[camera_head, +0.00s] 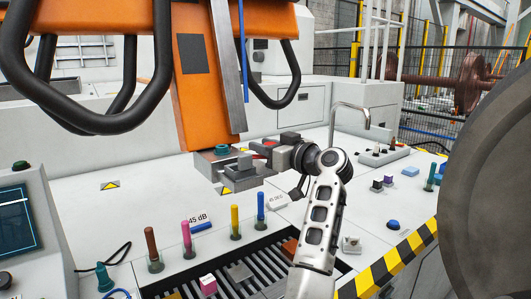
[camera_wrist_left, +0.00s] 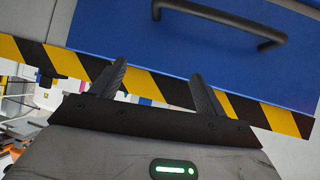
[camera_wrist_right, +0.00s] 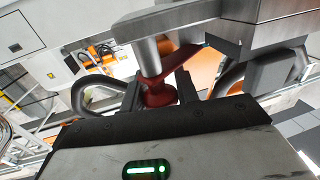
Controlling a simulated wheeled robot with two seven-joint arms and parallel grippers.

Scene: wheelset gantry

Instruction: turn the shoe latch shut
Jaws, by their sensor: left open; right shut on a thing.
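The red latch (camera_wrist_right: 162,92) is a small red lever with a round knob below a grey metal cylinder in the right wrist view. My right gripper (camera_wrist_right: 158,93) is shut on it, one finger on each side. In the head view my right gripper (camera_head: 274,151) is at the grey shoe block (camera_head: 240,176) under the orange arm (camera_head: 205,100); only a bit of red shows there, the rest is hidden by the gripper. My left gripper (camera_wrist_left: 153,82) is open and empty in the left wrist view, in front of a blue drawer (camera_wrist_left: 200,60); it is outside the head view.
Black curved tubes (camera_head: 160,60) hang beside the orange arm. Colored pegs (camera_head: 186,240) stand in front of the shoe, beside a slotted black grate (camera_head: 240,275). A large grey disc (camera_head: 490,180) blocks the right side. A striped edge (camera_head: 400,258) borders the bench.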

